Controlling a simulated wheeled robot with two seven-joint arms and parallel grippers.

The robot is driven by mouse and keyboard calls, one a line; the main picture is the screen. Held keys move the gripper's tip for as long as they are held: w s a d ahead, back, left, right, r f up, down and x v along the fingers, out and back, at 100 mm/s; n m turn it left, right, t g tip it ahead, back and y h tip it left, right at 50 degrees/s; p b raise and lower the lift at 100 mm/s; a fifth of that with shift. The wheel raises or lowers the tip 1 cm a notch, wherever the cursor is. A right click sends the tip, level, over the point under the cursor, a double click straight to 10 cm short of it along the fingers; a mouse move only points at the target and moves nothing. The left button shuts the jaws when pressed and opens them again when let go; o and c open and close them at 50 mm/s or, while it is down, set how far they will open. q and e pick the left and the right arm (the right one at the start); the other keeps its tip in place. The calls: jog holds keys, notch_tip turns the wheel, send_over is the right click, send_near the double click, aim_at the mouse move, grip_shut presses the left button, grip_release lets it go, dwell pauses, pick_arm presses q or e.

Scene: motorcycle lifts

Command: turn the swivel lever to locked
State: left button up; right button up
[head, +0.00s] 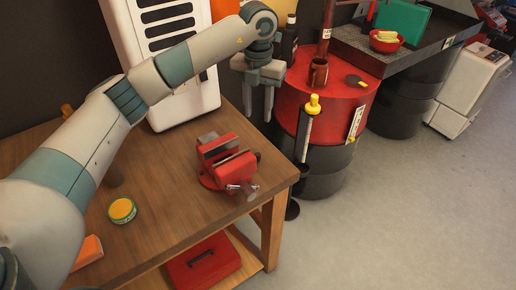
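A red bench vise (222,165) sits on the wooden workbench near its right end. A silver handle (241,188) shows at its front, and a small dark knob (257,156) shows at its right side. I cannot tell for sure which part is the swivel lever, or whether it is locked. My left gripper (257,118) hangs above and behind the vise to the right, fingers pointing down. Its two fingers are apart with nothing between them, and it does not touch the vise. My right gripper is out of view.
The workbench (165,215) carries a yellow-topped tin (122,210) and an orange block (88,252). A white louvred cabinet (165,60) stands behind. A red drum (335,95) and an upright yellow-topped rod (313,105) stand right of the bench. A red toolbox (203,263) sits below.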

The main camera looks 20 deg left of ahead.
aim_at(258, 154)
pick_arm(q)
notch_tip(258, 154, down, 15)
jog(key=p, duration=0.6)
jog(key=shift+s+f+p, duration=0.1)
jog(key=shift+f+p, duration=0.05)
jog(key=shift+p, duration=0.2)
jog(key=shift+f, duration=0.45)
grip_shut()
